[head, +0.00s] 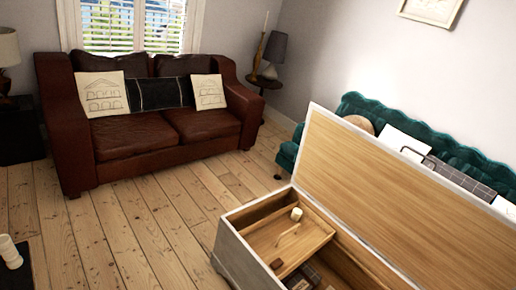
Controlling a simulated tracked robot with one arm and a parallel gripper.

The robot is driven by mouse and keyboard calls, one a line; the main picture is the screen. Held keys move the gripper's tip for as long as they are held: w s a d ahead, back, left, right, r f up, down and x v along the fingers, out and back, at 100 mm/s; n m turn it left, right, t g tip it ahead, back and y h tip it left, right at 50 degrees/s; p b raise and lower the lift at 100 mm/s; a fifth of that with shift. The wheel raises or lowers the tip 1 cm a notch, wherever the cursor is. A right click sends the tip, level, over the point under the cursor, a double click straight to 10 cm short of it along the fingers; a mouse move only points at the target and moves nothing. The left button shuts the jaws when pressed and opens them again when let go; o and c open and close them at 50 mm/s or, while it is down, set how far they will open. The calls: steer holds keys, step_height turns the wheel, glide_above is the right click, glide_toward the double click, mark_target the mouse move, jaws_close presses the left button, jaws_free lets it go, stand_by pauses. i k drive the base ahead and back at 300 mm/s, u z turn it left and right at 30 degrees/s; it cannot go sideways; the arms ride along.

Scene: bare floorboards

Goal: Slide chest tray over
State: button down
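A long chest (237,258) with pale outer walls stands open at the lower right, its lid (385,190) raised with the wooden inner face showing. A shallow wooden chest tray (312,238) sits inside at the chest's left end. A curved pale handle (288,236) shows on the tray. A small whitish cylindrical item (296,214) is at the tray's back edge; I cannot tell what it is. Several dark items (302,280) lie lower in the chest, in front of the tray, partly cut off by the frame. My gripper is not in view.
A brown leather sofa (165,128) with cushions stands at the back left. A teal sofa (405,125) is behind the chest. A side table (265,82) with a lamp is in the corner. A white object (10,252) shows lower left. Floorboards (140,235) left of the chest are clear.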

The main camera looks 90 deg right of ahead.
mark_target(275, 236)
steer(key=u, duration=0.1)
steer(key=i, duration=0.55)
steer(key=z, duration=1.65)
steer(key=i, duration=1.55)
steer(key=z, duration=2.75)
steer(key=i, duration=0.5)
steer(key=z, duration=0.15)
